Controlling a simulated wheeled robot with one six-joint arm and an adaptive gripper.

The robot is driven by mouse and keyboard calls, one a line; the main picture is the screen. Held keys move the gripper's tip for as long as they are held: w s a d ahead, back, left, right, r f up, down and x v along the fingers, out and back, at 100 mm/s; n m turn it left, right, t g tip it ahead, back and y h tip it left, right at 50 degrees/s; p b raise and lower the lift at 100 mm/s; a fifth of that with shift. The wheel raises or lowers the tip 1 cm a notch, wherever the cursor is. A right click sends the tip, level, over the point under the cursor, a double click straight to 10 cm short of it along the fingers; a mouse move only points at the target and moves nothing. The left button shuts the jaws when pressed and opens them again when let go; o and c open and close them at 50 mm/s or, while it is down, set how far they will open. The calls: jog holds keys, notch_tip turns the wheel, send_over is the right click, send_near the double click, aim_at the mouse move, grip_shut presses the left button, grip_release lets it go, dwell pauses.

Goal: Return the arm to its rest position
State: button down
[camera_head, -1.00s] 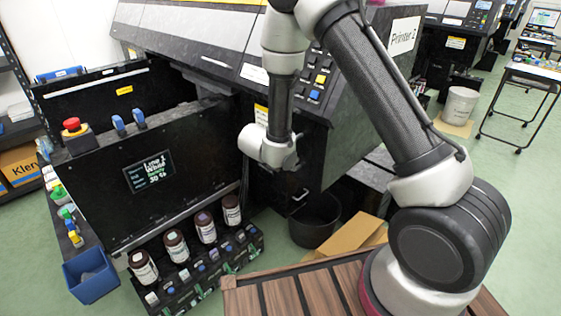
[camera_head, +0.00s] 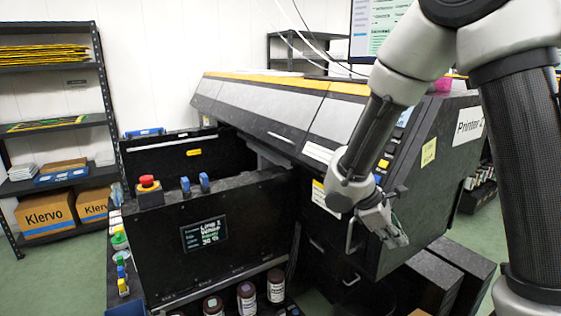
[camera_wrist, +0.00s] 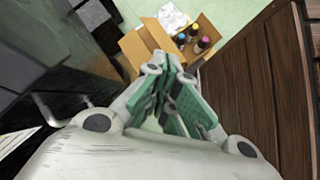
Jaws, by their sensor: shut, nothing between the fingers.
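My arm bends down from the top right of the head view, in front of the black printer (camera_head: 330,110). My gripper (camera_head: 398,236) hangs beside the printer's dark front side and holds nothing. In the wrist view my gripper (camera_wrist: 168,72) shows its green-padded fingers close together, pointing toward a cardboard box on the floor. The brown ink bottles (camera_head: 246,298) stand in a row at the bottom of the head view, cut off by the frame edge and away from the gripper.
The black ink unit (camera_head: 240,215) with a small screen and a red button (camera_head: 147,182) stands left of the gripper. In the wrist view an open cardboard box (camera_wrist: 140,47) holds several bottles, beside a brown slatted wooden surface (camera_wrist: 245,90). A shelf (camera_head: 50,125) stands far left.

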jog(key=s+d+r+m+t+y, duration=0.2)
jog(key=s+d+r+m+y, duration=0.1)
jog(key=s+r+m, duration=0.3)
jog(key=s+d+r+m+t+y, duration=0.2)
jog(key=s+d+r+m+y, duration=0.2)
jog(key=s+r+m, duration=0.3)
jog(key=s+r, duration=0.3)
jog(key=r, duration=0.1)
jog(key=shift+s+r+m, duration=0.3)
jog(key=shift+s+r, duration=0.05)
jog(key=shift+r, duration=0.05)
